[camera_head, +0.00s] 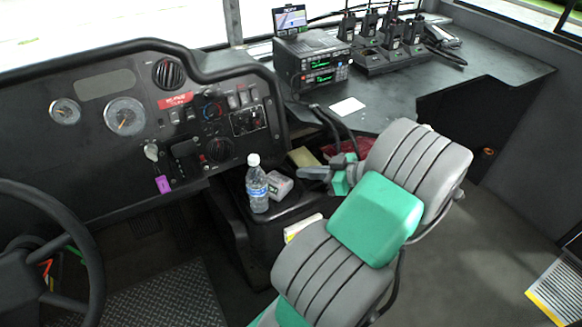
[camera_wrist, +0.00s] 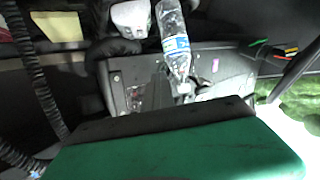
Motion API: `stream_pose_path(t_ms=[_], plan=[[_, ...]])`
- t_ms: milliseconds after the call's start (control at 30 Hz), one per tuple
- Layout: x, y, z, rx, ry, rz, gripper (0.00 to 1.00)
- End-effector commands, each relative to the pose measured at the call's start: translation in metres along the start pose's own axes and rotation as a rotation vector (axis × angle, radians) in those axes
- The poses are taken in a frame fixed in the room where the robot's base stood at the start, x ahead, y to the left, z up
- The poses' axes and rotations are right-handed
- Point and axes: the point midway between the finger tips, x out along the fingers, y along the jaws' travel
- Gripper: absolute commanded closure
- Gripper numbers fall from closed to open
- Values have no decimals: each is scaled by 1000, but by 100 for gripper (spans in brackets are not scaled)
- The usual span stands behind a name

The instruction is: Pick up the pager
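A small pale grey-white device (camera_head: 279,187), which looks like the pager, lies on the dark console just right of a water bottle. In the wrist view, a pale rounded object (camera_wrist: 130,18) beside the bottle appears to be the same device, partly cut off at the top edge. My gripper (camera_head: 308,174) is above and right of it in the head view, apart from it as far as I can see. Its fingers are small and partly hidden by my arm, so their opening is unclear. A green part of mine fills the bottom of the wrist view.
The water bottle (camera_head: 257,184) stands upright close to the device; it also shows in the wrist view (camera_wrist: 174,40). A yellow pad (camera_head: 305,157) and a red item (camera_head: 345,146) lie behind. The dashboard (camera_head: 130,110) is left; radios (camera_head: 312,62) stand on the desk (camera_head: 400,100).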

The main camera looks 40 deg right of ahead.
Motion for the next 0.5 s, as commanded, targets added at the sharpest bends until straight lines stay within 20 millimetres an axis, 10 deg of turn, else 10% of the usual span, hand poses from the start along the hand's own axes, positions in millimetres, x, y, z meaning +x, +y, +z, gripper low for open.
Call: stream_pose_path(t_ms=[500], plan=[[-20,-6,-1,0,0,-1,95]])
